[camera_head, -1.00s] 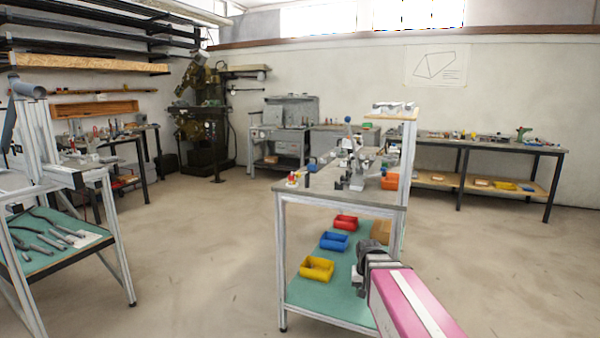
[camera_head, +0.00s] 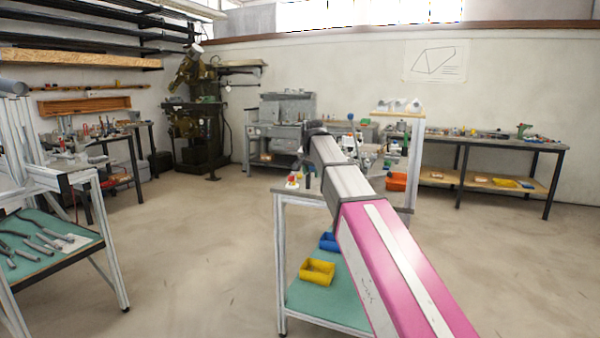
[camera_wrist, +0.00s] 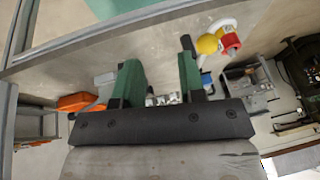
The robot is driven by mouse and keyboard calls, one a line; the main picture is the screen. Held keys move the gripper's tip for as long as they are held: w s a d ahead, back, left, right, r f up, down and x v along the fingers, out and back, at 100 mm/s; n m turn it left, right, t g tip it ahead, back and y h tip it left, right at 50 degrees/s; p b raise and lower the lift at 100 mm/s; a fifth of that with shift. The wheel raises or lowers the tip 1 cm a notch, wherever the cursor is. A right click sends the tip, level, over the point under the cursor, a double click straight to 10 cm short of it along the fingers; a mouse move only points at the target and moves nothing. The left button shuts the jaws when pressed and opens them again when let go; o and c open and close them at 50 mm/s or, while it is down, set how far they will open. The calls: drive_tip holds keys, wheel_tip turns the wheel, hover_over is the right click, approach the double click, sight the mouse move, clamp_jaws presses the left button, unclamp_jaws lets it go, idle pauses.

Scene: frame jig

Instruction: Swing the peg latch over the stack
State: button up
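My gripper (camera_wrist: 160,66) shows in the wrist view with its two green fingers apart and nothing held between them. It is over the grey work table (camera_wrist: 135,58). In the head view my arm hides the fingers and much of the table. A grey metal fixture (camera_head: 369,156) stands on that table, partly behind my arm. I cannot make out the peg latch or the stack in either view. Small silver parts (camera_wrist: 163,99) show beyond the gap between the fingers.
A red-and-yellow button (camera_wrist: 209,43) stands on the table close to the right finger; it also shows in the head view (camera_head: 293,181). An orange bin (camera_head: 396,181) sits at the table's right. Yellow (camera_head: 317,271) and blue (camera_head: 328,241) bins sit on the lower shelf.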

drive_tip(key=w+a+r, duration=0.2)
drive_tip(key=a+r, duration=0.1)
drive_tip(key=r, duration=0.4)
drive_tip(key=shift+t, duration=0.3)
drive_tip(key=x, duration=1)
drive_tip(key=shift+w+a+f, duration=0.1)
drive_tip(key=shift+a+f, duration=0.15)
clamp_jaws()
